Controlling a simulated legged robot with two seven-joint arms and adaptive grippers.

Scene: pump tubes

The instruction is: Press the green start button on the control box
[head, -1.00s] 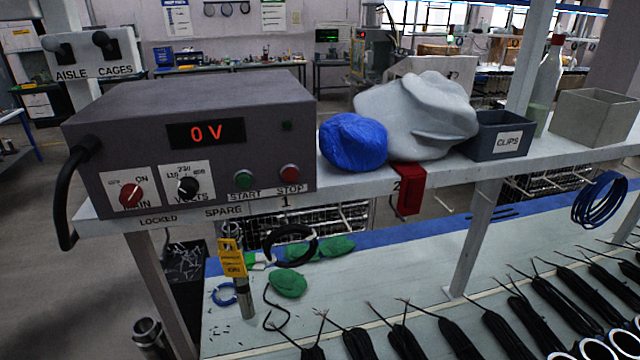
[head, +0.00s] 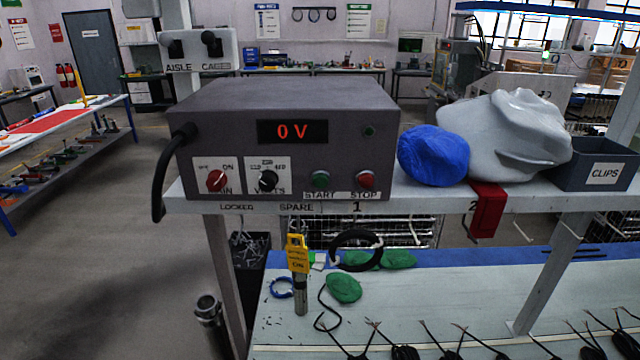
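The grey control box (head: 285,110) stands on the white shelf in the head view, left of the middle. Its red display (head: 292,131) reads 0 V. The green start button (head: 320,180) is low on its front face, above a START label. The red stop button (head: 365,180) is just to its right. A red main knob (head: 217,180) and a black volts knob (head: 267,180) sit on white plates to the left. Neither of my grippers shows in the view, and nothing covers the start button.
A blue bundle (head: 433,155), a grey cloth heap (head: 510,135) and a CLIPS bin (head: 598,165) stand right of the box. A black cable leaves its left side. Below the shelf (head: 420,202), the bench holds a yellow-tagged tool (head: 298,270), green pieces and black cable bundles.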

